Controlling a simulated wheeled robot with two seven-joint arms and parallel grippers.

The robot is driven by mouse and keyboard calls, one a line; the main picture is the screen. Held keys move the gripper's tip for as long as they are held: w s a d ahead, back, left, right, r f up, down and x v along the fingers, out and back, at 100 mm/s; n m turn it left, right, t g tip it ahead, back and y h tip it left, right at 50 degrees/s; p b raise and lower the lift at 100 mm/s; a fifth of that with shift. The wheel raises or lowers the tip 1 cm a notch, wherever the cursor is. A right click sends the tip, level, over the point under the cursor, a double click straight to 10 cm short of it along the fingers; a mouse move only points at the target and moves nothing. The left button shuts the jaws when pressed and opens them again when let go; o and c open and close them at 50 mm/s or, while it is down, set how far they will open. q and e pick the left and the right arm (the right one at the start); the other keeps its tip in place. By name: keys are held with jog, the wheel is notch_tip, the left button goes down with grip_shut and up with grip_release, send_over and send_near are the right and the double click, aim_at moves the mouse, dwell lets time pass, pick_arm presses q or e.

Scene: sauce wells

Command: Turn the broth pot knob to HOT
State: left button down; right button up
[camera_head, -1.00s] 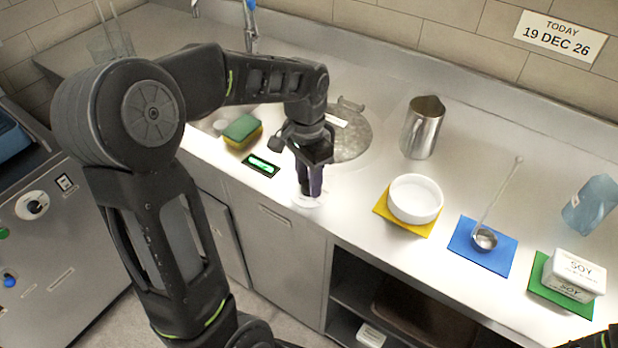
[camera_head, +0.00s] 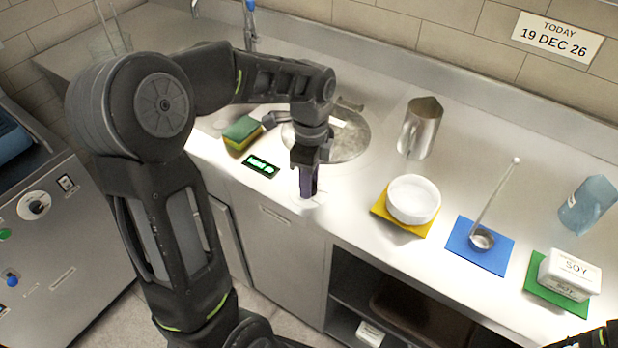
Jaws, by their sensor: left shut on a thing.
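My left gripper (camera_head: 308,188) points down at the counter's front edge, its fingers shut on the broth pot knob. The fingers hide most of the knob; only part of its pale round dial (camera_head: 311,203) shows around the fingertips, and I cannot read the setting. The broth pot's round metal lid (camera_head: 350,140) is set in the counter just behind, partly covered by my left wrist. A small black display (camera_head: 261,166) with lit green marks lies left of the knob; its text is too small to read. My right gripper is not clearly in view; only a dark part shows at the bottom right corner.
A yellow-green sponge (camera_head: 242,134) lies left of the lid. A metal pitcher (camera_head: 420,128) stands at the back.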

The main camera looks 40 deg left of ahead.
pick_arm(q)
jog(key=m+p, duration=0.1)
jog(key=m, duration=0.4)
dwell(0.5)
jog(key=c, duration=1)
grip_release()
jog(key=shift+w+r+b, duration=0.15)
jog(key=shift+r+b, duration=0.05)
jog(key=shift+r, duration=1.8)
jog(key=shift+w+r+b, duration=0.1)
jog(key=shift+r+b, duration=0.1)
jog(key=shift+r, duration=1.75)
jog(key=shift+f, duration=0.1)
